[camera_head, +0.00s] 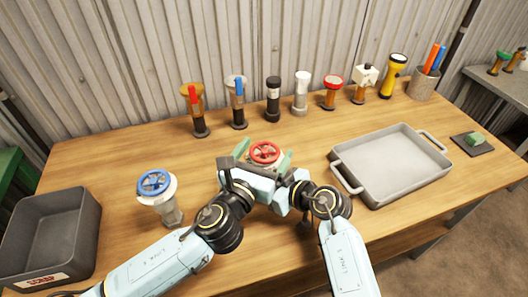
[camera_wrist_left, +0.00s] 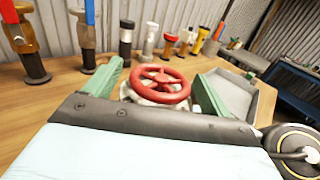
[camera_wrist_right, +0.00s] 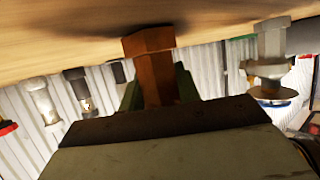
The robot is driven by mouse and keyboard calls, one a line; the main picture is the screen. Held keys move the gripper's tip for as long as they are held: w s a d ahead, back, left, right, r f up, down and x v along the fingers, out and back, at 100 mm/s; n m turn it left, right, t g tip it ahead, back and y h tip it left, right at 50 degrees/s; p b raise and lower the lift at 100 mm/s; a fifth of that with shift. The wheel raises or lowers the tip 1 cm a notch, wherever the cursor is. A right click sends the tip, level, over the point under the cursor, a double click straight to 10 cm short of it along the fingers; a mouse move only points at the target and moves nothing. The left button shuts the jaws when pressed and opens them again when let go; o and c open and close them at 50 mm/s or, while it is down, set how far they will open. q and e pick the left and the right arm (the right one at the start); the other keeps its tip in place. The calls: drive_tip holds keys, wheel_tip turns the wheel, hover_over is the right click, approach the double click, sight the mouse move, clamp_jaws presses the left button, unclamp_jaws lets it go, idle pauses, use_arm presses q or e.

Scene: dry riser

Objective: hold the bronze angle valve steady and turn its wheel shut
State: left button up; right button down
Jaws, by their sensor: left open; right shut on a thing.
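The valve's red handwheel (camera_head: 265,152) faces up near the middle of the table; it also shows in the left wrist view (camera_wrist_left: 160,84). A pale collar shows under the wheel. My left gripper (camera_head: 262,158) is open, with its green fingers on either side of the wheel and a gap visible at each side. In the right wrist view, my right gripper (camera_wrist_right: 157,88) is shut on the brown-bronze valve body (camera_wrist_right: 150,62), which reaches to the tabletop. In the head view the arms hide most of the body and the right fingertips.
A blue-wheeled valve (camera_head: 155,185) stands left, beside a dark scrap bin (camera_head: 45,240). A grey tray (camera_head: 395,165) lies right. Several valves and fittings (camera_head: 273,100) and a flashlight (camera_head: 394,75) line the back. The table front is mostly covered by my arms.

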use_arm(q)
drive_tip(key=c, duration=1)
drive_tip(key=shift+o, duration=0.2)
drive_tip(key=shift+w+a+m+g+h, duration=0.15)
drive_tip(key=shift+m+g+h, duration=0.65)
drive_tip(key=shift+m+h, duration=0.45)
drive_tip(key=shift+m+g+h, duration=1.15)
drive_tip(key=shift+g+h, duration=0.15)
drive_tip(key=shift+h, duration=0.65)
drive_tip(key=o, duration=1)
drive_tip(key=shift+c, duration=0.2)
